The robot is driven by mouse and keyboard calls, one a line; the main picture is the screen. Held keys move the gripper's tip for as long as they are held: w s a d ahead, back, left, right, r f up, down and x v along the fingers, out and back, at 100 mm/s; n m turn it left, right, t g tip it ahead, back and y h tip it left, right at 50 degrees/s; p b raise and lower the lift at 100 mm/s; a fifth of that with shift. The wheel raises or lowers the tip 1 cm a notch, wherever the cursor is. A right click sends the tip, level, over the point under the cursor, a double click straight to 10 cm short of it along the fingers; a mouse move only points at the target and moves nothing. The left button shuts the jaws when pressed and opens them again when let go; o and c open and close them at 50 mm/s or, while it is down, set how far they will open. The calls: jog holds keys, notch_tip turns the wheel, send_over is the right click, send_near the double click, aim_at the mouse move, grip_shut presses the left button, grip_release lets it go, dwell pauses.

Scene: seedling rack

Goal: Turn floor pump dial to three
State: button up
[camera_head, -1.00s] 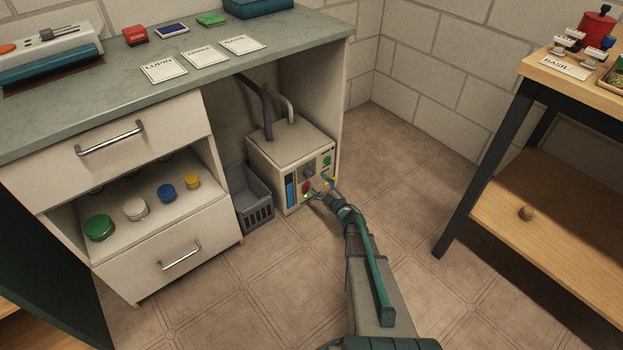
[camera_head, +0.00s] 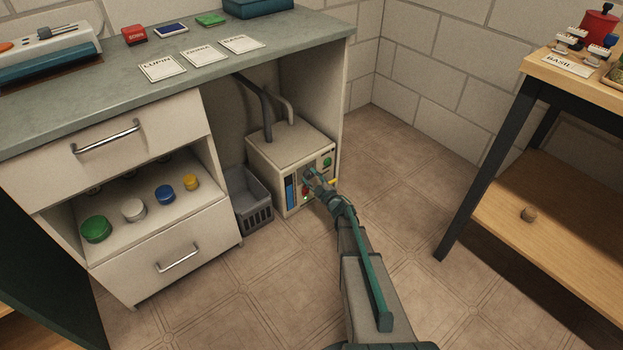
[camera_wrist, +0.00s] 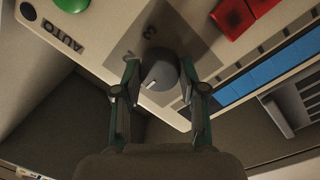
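The floor pump (camera_head: 285,147) is a cream box standing on the floor under the counter. Its front panel also shows in the wrist view (camera_wrist: 100,40). The grey round dial (camera_wrist: 160,76) has a white mark pointing to the lower left in the wrist view. My gripper (camera_wrist: 159,72) is open, with one finger on each side of the dial and narrow gaps; contact is unclear. In the head view my gripper (camera_head: 313,178) covers the dial area.
The panel has a green button (camera_wrist: 72,4), an AUTO label (camera_wrist: 63,37), a red switch (camera_wrist: 232,17) and a blue strip (camera_wrist: 275,73). A grey basket (camera_head: 256,198) stands left of the pump. The counter (camera_head: 225,62) overhangs it. Open floor (camera_head: 400,190) lies to the right.

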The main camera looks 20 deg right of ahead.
jog(key=c, duration=0.4)
